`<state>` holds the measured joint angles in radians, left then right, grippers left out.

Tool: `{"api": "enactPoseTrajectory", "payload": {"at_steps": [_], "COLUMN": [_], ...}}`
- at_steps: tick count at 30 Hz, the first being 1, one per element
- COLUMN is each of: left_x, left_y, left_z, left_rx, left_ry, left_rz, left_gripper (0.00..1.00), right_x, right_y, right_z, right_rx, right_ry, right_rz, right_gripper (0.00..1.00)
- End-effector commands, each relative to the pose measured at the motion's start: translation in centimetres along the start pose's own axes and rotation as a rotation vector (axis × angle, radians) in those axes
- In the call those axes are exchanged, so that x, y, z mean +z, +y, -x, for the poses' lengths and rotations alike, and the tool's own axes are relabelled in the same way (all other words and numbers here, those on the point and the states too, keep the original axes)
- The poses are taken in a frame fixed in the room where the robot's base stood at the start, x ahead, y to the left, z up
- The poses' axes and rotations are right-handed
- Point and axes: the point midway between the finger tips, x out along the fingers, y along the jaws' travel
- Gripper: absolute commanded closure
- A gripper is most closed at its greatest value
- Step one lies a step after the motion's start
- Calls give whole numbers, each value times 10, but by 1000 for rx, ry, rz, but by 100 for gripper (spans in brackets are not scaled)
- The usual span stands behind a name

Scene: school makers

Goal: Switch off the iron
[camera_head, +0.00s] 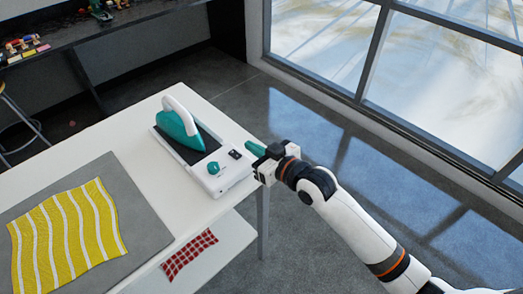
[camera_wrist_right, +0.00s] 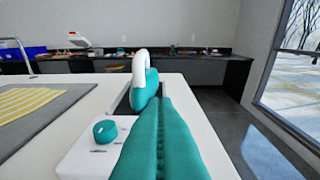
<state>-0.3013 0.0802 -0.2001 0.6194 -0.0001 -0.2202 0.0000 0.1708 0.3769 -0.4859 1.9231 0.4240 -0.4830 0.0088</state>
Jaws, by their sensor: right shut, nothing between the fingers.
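The teal and white iron (camera_head: 179,124) rests on its white station at the table's far corner; it also shows in the right wrist view (camera_wrist_right: 144,88). The knob is clear in the wrist view (camera_wrist_right: 105,131), left of my fingers. My right gripper (camera_head: 256,148) is shut and empty, its teal fingers just beside the station's right front edge. My left gripper is not in view.
A grey mat (camera_head: 150,228) with a yellow striped cloth (camera_head: 66,235) lies on the white table (camera_head: 187,205). A red checked cloth (camera_head: 189,254) lies on a lower shelf. A dark bench (camera_head: 85,32) with clutter stands behind. The floor right of the table is clear.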

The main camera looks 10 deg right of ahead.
Motion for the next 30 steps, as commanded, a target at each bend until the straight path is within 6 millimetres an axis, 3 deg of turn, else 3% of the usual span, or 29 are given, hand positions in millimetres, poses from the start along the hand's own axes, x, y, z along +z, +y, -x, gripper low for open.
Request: {"api": "enactPoseTrajectory", "payload": {"at_steps": [7, 24, 27, 30], "left_x": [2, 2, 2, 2], "left_y": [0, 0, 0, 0], "left_z": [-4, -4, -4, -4], "left_rx": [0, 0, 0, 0], "left_ry": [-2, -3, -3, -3], "left_rz": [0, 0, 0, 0], "left_gripper": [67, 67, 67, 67], "right_x": [4, 6, -3, -30], "right_y": [0, 0, 3, 12], "right_z": [26, 28, 33, 50], "right_rx": [0, 0, -8, -36], "right_ry": [0, 0, 32, 137], "right_rz": [0, 0, -7, -29], "right_gripper": [100, 100, 100, 100]}}
